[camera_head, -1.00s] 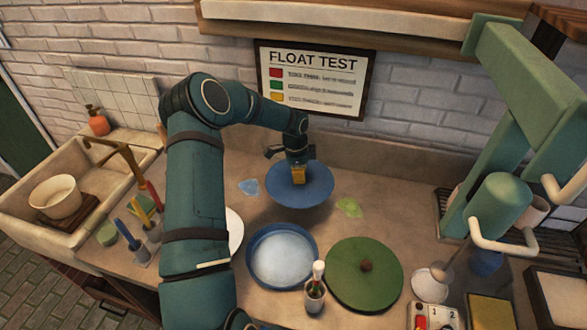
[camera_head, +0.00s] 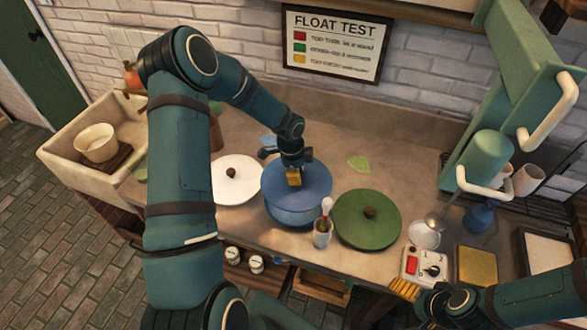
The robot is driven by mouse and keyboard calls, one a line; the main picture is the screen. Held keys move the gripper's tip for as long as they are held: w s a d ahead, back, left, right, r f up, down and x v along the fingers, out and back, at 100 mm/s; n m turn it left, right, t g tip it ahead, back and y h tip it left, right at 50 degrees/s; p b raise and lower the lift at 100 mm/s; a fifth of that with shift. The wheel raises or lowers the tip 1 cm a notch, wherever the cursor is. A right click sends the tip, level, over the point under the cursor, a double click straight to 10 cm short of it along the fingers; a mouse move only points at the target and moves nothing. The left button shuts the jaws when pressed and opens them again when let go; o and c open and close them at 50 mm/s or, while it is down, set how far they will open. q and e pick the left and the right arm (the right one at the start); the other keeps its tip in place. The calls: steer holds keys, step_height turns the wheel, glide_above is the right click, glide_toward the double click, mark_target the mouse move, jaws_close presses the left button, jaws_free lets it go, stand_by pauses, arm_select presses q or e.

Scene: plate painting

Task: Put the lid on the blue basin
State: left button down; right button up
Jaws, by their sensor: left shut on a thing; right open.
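The blue lid (camera_head: 316,181) is in my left gripper (camera_head: 292,174), which is shut on it from above. The gripper hides the lid's middle. The lid is over the blue basin (camera_head: 292,217) and hides its opening; only the basin's front wall shows below. I cannot tell whether the lid touches the rim all round. My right gripper (camera_head: 406,288) is at the lower right, apart from the lid and basin. It is open and partly seen.
A white lid (camera_head: 225,187) lies left of the basin and a green lid (camera_head: 367,232) right of it. A cup with a brush (camera_head: 322,237) stands close in front of the basin. A control box (camera_head: 425,267) and green stand (camera_head: 486,159) are at right.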

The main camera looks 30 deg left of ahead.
arm_select(q)
steer(key=shift+f+b, duration=0.35)
steer(key=shift+f, duration=0.95)
steer(key=shift+f+b, duration=0.3)
steer(key=shift+f, duration=0.2)
step_height(320, 180, down, 2)
steer(key=shift+f+b, duration=0.15)
steer(key=shift+b, duration=0.6)
steer(key=shift+w+f+b, duration=0.1)
steer(key=shift+f+b, duration=0.85)
steer(key=shift+f, duration=0.3)
steer(key=shift+f, duration=0.1)
jaws_free()
